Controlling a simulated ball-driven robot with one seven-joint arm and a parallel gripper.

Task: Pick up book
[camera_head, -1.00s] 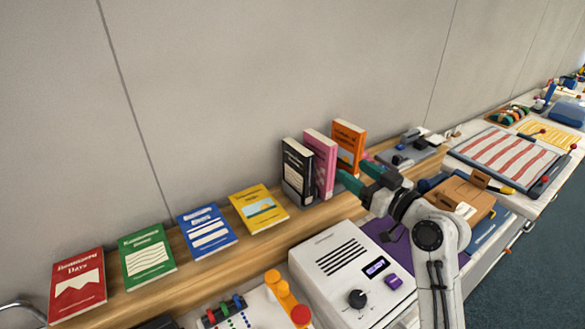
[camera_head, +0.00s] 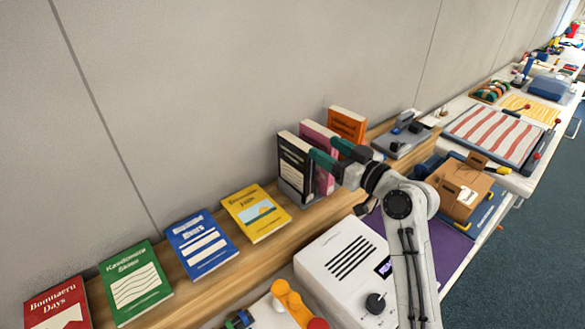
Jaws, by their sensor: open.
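Three books stand upright side by side on the wooden shelf: a black one (camera_head: 292,165), a pink one (camera_head: 314,132) and an orange one (camera_head: 346,122). A yellow book (camera_head: 256,212), a blue book (camera_head: 200,244), a green book (camera_head: 134,283) and a red book (camera_head: 58,303) lie face-up in a row to the left. My gripper (camera_head: 323,148) is open, with green-tipped fingers in front of the upright books. One fingertip overlaps the black book's right edge, the other is near the pink and orange books. Contact cannot be told. The fingers and arm partly hide the pink book.
A white box with a dial (camera_head: 345,265) stands below the shelf, close to my arm. A brown box (camera_head: 460,188) and a grey device (camera_head: 405,135) lie to the right. A striped board (camera_head: 495,133) is farther right. The wall rises right behind the shelf.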

